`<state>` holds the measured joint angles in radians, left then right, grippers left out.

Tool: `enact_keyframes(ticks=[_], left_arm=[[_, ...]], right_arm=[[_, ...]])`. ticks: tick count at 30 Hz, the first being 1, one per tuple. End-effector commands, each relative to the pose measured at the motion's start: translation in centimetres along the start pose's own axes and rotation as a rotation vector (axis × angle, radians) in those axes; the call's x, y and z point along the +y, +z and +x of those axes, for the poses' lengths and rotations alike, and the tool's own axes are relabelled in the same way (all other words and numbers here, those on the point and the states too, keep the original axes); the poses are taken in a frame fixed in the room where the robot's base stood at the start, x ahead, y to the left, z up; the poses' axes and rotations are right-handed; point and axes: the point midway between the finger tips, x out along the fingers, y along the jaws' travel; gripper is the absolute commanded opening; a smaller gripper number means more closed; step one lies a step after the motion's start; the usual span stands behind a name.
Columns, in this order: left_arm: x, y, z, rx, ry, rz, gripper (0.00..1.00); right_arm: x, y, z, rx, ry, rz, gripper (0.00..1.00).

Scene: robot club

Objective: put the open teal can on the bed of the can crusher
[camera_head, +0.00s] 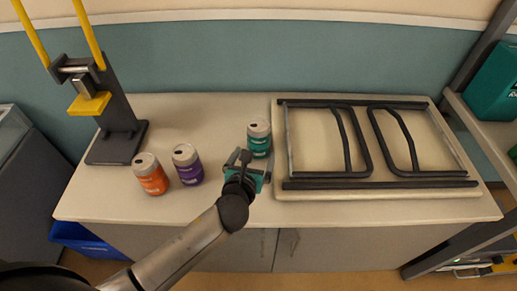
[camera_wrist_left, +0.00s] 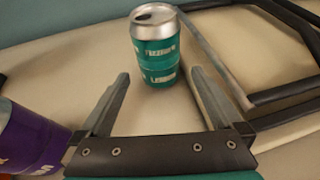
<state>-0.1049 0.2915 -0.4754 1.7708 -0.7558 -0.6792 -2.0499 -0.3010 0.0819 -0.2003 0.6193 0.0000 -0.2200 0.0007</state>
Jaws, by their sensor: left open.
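The open teal can (camera_head: 259,138) stands upright on the counter, left of the folded frame; it also shows in the left wrist view (camera_wrist_left: 157,50), with a dark opening in its top. My left gripper (camera_head: 243,158) is just in front of the can. In the left wrist view its two fingers (camera_wrist_left: 160,90) are apart, with the can standing beyond the tips and nothing held. The can crusher (camera_head: 117,115) stands at the counter's left end, with yellow handles and a yellow block above its dark base. My right gripper is not in view.
An orange can (camera_head: 151,175) and a purple can (camera_head: 187,165) stand between the crusher and my gripper; the purple can also shows in the left wrist view (camera_wrist_left: 28,137). A folded dark frame (camera_head: 345,172) lies on a board at right. The counter (camera_head: 205,110) behind the cans is clear.

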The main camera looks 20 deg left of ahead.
Motion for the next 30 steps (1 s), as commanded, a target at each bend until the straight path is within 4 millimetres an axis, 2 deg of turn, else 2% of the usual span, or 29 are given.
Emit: enact_keyframes(ticks=[5,9,15,23,30], left_arm=[[0.0,0.0,1.1,-0.001,0.0,-0.003,1.0],[0.1,0.0,3.2,-0.001,0.001,-0.004,1.0],[0.1,0.1,5.5,0.0,0.0,-0.001,1.0],[0.1,0.2,5.7,0.002,-0.001,-0.002,1.0],[0.1,0.2,5.7,0.001,0.0,-0.001,0.75]], right_arm=[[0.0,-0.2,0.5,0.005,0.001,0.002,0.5],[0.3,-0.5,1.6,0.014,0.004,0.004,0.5],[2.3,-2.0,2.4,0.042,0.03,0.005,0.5],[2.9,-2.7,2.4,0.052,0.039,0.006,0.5],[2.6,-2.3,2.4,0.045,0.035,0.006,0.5]])
